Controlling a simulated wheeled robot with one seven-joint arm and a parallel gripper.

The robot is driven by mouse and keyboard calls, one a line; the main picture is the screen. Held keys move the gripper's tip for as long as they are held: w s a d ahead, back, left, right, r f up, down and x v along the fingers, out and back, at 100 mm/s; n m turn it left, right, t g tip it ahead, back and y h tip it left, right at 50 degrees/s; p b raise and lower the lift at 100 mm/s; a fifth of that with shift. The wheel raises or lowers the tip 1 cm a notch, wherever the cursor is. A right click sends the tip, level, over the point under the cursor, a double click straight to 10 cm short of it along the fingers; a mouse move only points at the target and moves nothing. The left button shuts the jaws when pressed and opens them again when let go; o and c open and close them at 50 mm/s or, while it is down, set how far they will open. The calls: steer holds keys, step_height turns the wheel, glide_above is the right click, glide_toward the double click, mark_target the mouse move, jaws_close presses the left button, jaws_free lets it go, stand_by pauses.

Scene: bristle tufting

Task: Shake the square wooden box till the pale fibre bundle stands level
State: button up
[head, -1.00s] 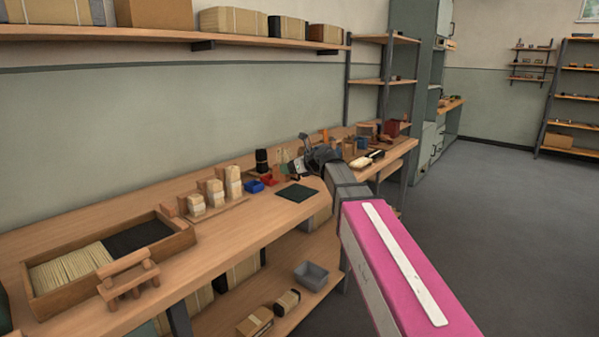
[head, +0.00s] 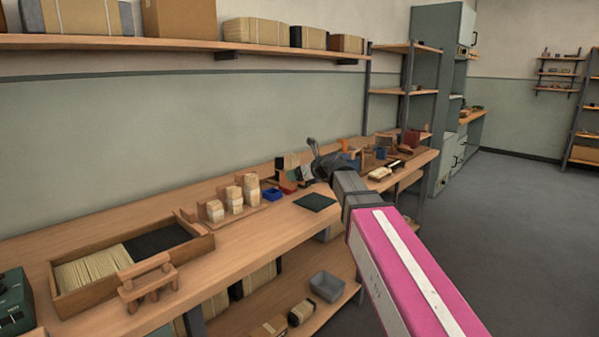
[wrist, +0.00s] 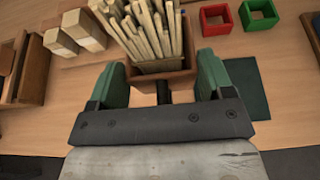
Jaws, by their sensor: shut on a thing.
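The square wooden box (wrist: 150,86) is between the two green-padded fingers of my gripper (wrist: 163,74) in the wrist view, and the gripper is shut on it. The pale fibre bundle (wrist: 150,35) stands in the box as thick, stick-like strands. Their tops are at uneven heights and several lean outward. In the head view my gripper (head: 318,165) is over the bench, beyond the dark mat. The box is hard to make out there, partly hidden by my arm. Whether the box touches the bench cannot be told.
A red square cup (wrist: 215,19) and a green one (wrist: 259,14) are beyond the box. A dark mat (head: 315,202) lies near the bench edge. Pale blocks (head: 233,200) stand on the left, with a divided tray (head: 100,292) and wooden stand (head: 147,283) further left.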

steer(key=shift+f, duration=0.95)
steer(key=shift+r, duration=1.55)
stand_by(0.6)
steer(key=shift+w, duration=0.1)
